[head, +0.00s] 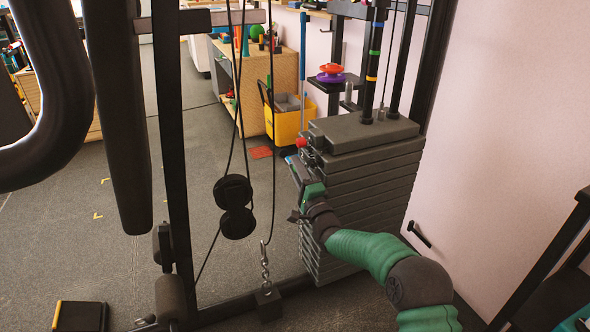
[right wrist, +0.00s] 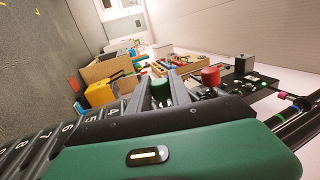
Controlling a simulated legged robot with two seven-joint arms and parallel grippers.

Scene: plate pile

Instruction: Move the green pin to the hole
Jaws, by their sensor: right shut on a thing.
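My right gripper (head: 296,172) is at the upper left face of the dark weight stack (head: 365,165), just below a red pin (head: 301,143). In the right wrist view, its two grey fingers (right wrist: 161,92) are shut on the green pin (right wrist: 160,90), whose round head shows between them. The red pin (right wrist: 210,76) stands to the right of the fingers there. The stack plates show numbers along their edge in the wrist view. The holes in the plates are hidden or too small to make out. My left gripper is not in view.
Black upright posts and a cable with pulleys (head: 235,207) stand left of the stack. A chain with a small block (head: 267,300) hangs low in front. A yellow bucket (head: 285,120) and a wooden cabinet (head: 255,85) are behind. A pale wall (head: 500,120) closes the right side.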

